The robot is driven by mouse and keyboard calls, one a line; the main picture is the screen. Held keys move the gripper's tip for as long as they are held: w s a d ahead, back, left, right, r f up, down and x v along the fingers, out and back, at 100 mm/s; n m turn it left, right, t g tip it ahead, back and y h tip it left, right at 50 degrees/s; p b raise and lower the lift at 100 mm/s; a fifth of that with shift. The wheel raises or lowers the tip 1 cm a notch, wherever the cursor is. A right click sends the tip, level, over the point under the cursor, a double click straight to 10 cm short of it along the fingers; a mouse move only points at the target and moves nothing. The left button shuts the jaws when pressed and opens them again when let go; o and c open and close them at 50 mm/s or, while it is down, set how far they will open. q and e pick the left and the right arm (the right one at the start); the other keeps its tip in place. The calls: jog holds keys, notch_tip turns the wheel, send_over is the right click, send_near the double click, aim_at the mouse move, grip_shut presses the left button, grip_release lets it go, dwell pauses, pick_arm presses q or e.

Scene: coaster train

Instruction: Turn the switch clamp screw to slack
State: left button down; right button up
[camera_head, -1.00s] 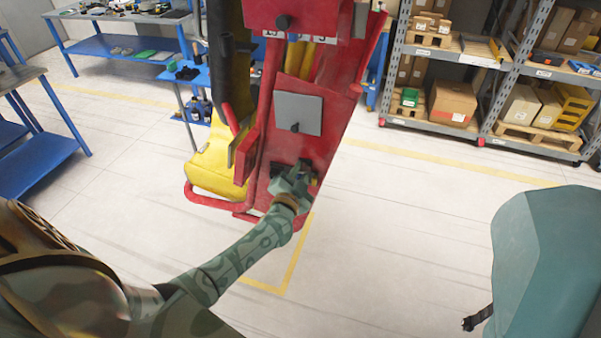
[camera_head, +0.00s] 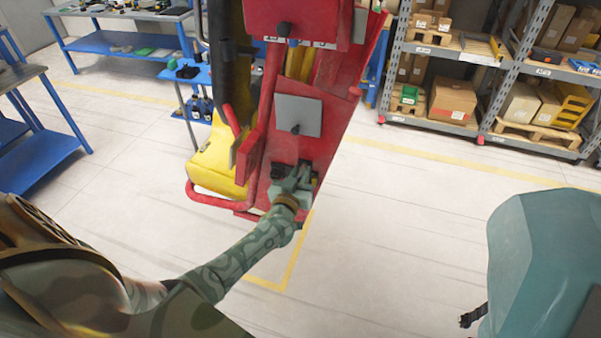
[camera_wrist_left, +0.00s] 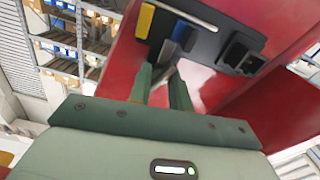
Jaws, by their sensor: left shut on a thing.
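The red coaster car (camera_head: 318,145) stands upright in front of me, with a dark switch unit (camera_head: 277,170) low on its face. My left gripper (camera_head: 296,170) is at that unit, reaching up from below. In the left wrist view, the two green fingers (camera_wrist_left: 162,72) are shut on a small grey part between them, which I take to be the switch clamp screw (camera_wrist_left: 165,55). The fingers hide most of it. A blue-grey lever (camera_wrist_left: 181,30) and a yellow block (camera_wrist_left: 145,20) sit just beyond the fingertips.
A black square socket (camera_wrist_left: 240,54) sits right of the fingers on the dark plate. A grey plate with a black knob (camera_head: 298,115) is above the switch unit. Blue workbenches (camera_head: 120,42) stand left, shelving (camera_head: 480,60) right. The floor around is clear.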

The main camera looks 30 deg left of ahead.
pick_arm(q)
jog(key=n, duration=1.2)
jog(key=shift+b, duration=0.4)
jog(key=n+b, duration=0.1)
jog(key=n, duration=0.4)
jog(key=n+b, duration=0.1)
jog(key=n, duration=0.4)
jog(key=shift+n, duration=0.3)
jog(key=shift+a, duration=0.1)
jog(key=c, duration=1.2)
grip_release()
jog(key=shift+o, duration=0.2)
